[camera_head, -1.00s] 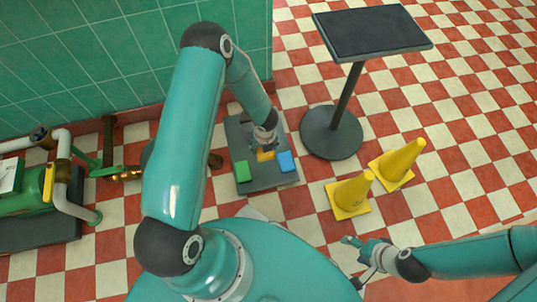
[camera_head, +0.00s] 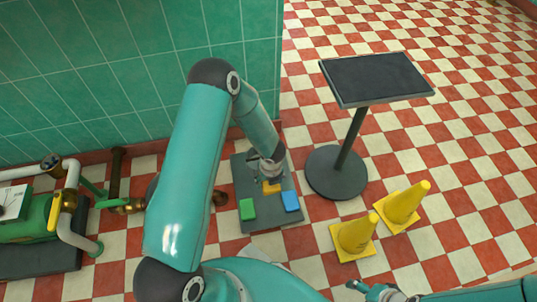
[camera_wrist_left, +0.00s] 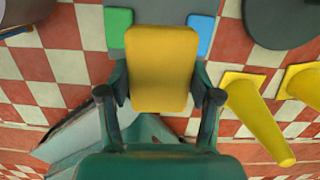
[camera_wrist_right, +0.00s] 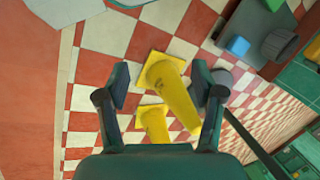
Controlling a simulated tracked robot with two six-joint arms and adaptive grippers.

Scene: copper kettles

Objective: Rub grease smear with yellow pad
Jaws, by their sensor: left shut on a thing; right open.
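The yellow pad (camera_head: 271,188) is in my left gripper (camera_head: 269,180), over the dark grey tray (camera_head: 240,168). In the left wrist view the pad (camera_wrist_left: 160,68) fills the space between the two fingers (camera_wrist_left: 160,95), which are shut on its sides. Whether it still touches the tray I cannot tell. A green pad (camera_head: 247,209) and a blue pad (camera_head: 290,201) lie on the tray, left and right of the yellow one. My right gripper (camera_head: 374,290) is open and empty at the bottom of the head view; its fingers (camera_wrist_right: 160,90) are spread. I can make out no grease smear.
A dark-topped pedestal table (camera_head: 376,78) stands right of the tray on a round base. Two yellow cones (camera_head: 355,236) (camera_head: 402,206) stand on the checkered floor. Pipes and a green machine (camera_head: 32,222) are at left, by the green tiled wall (camera_head: 140,60). Floor at far right is clear.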

